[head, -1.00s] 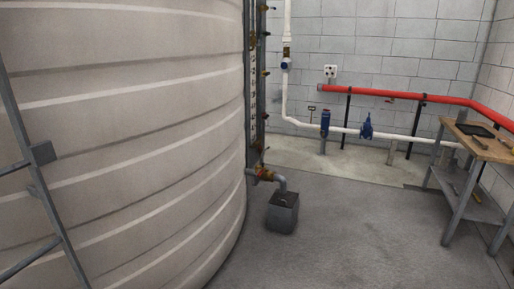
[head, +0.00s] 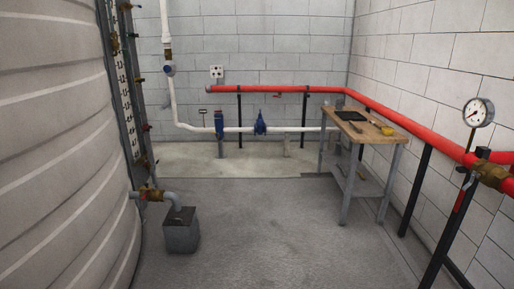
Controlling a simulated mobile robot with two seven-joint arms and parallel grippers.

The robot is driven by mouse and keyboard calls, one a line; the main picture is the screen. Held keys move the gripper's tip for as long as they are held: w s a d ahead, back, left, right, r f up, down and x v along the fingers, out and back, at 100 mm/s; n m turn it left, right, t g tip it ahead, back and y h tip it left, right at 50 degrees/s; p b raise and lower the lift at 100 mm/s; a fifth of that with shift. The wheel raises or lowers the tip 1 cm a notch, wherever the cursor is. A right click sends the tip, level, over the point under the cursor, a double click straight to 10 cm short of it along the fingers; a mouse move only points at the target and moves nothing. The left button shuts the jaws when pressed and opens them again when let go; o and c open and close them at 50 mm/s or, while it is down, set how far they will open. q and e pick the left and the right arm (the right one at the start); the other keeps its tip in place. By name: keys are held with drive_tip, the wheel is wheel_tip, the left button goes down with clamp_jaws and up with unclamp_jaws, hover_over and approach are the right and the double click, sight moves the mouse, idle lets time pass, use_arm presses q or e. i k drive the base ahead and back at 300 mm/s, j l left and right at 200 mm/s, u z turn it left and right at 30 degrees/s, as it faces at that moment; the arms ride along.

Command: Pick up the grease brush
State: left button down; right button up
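A wooden-topped workbench (head: 362,126) with grey legs stands at the right, near the back wall. Small items lie on its top: a dark flat tray or mat (head: 350,115), a yellow item (head: 387,130) and thin tool-like pieces. A few small things also lie on its lower shelf (head: 362,182). I cannot tell which of these is the grease brush; they are too small at this distance. Neither of my grippers is in view.
A large ribbed tank (head: 60,140) fills the left side. A grey box (head: 181,231) sits on the floor below a pipe outlet. A red pipe (head: 420,130) with a gauge (head: 478,112) and black supports runs along the right wall. The middle floor (head: 270,225) is clear.

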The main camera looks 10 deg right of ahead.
sight(377, 126)
drive_tip(key=i+l+z, duration=0.2)
drive_tip(key=z, duration=0.15)
drive_tip(key=i+l+z, duration=0.1)
drive_tip(key=i+z, duration=0.55)
drive_tip(key=i, duration=1.25)
drive_tip(key=i+j+z, duration=0.1)
drive_tip(key=i+z, duration=0.25)
drive_tip(key=i, duration=0.75)
drive_tip(key=u, duration=4.4)
